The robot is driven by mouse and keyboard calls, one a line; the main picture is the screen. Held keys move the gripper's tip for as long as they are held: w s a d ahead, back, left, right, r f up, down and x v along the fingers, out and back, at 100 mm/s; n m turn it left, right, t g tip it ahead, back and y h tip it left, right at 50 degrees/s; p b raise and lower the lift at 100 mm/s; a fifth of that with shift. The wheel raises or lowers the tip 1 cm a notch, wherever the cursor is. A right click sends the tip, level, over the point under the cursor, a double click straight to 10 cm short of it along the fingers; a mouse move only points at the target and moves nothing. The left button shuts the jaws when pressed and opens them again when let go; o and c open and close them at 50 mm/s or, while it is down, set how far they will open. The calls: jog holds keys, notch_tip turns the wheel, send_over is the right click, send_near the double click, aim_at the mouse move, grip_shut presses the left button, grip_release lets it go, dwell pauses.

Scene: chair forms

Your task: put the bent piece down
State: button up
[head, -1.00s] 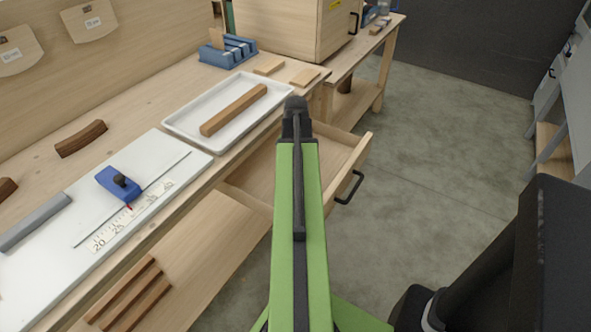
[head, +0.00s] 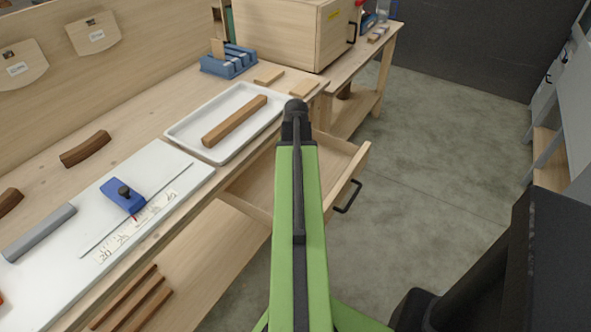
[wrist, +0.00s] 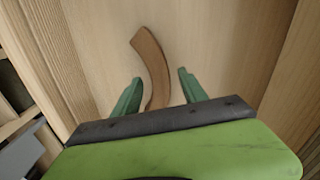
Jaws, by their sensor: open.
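The bent piece (wrist: 153,62) is a curved brown wooden strip in the wrist view. It lies on a pale wooden surface that looks like the floor of the open drawer (head: 255,188). My gripper (wrist: 160,76) is open, with its green fingers on either side of the piece's near part and a gap to the right finger. Whether the left finger touches it I cannot tell. The near end of the piece is hidden behind my gripper. In the head view my arm covers part of the drawer, and the piece and fingers do not show.
On the bench, a white tray (head: 173,133) holds a straight wooden bar (head: 235,121). A white board (head: 60,262) carries a blue slider (head: 118,198) and a grey bar (head: 38,233). Another curved brown block (head: 85,149) lies behind it. Drawer walls (wrist: 292,65) flank my gripper.

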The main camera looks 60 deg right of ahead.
notch_tip(320, 180, up, 9)
jog(key=p, duration=0.7)
